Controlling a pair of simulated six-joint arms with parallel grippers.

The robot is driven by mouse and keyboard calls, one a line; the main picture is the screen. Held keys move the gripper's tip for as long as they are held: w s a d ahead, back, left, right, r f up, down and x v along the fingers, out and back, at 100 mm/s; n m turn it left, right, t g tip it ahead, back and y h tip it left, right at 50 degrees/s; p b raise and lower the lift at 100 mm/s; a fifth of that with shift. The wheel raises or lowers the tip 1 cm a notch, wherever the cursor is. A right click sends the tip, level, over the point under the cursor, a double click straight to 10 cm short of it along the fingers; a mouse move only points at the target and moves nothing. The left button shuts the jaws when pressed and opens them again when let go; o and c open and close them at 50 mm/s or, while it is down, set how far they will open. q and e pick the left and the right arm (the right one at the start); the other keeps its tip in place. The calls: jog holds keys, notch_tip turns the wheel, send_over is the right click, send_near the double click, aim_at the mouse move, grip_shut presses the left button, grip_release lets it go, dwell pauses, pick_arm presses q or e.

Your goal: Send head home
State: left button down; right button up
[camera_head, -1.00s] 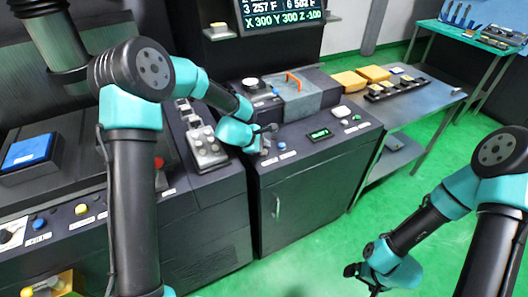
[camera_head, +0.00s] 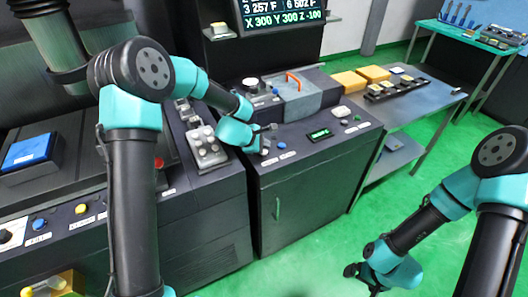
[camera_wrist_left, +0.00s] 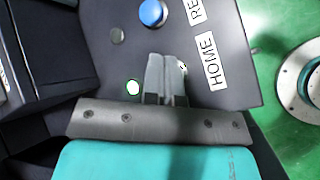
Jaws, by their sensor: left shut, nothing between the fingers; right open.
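My left gripper (camera_head: 270,129) is over the front of the dark control cabinet (camera_head: 310,185). In the left wrist view its fingers (camera_wrist_left: 167,75) are shut together with nothing between them. A HOME label (camera_wrist_left: 212,62) lies just right of the fingertips. A small pale button (camera_wrist_left: 183,68) shows at the fingers' right edge, partly hidden by them; I cannot tell whether they touch it. A blue button (camera_wrist_left: 152,13) sits beyond the tips, near a second label that is cut off. My right gripper (camera_head: 362,273) is open and empty over the green floor.
A wall display (camera_head: 283,15) reads X 300 Y 300 Z -100. A grey block with an orange handle (camera_head: 293,82) and a green-lit readout (camera_head: 319,134) are on the cabinet. A pad with pale knobs (camera_head: 206,147) stands left of my left gripper. A side table (camera_head: 430,92) holds yellow boxes (camera_head: 373,74).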

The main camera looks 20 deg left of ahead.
pick_arm(q)
jog(key=shift+f, duration=0.15)
dwell(0.7)
jog(key=shift+f, duration=0.3)
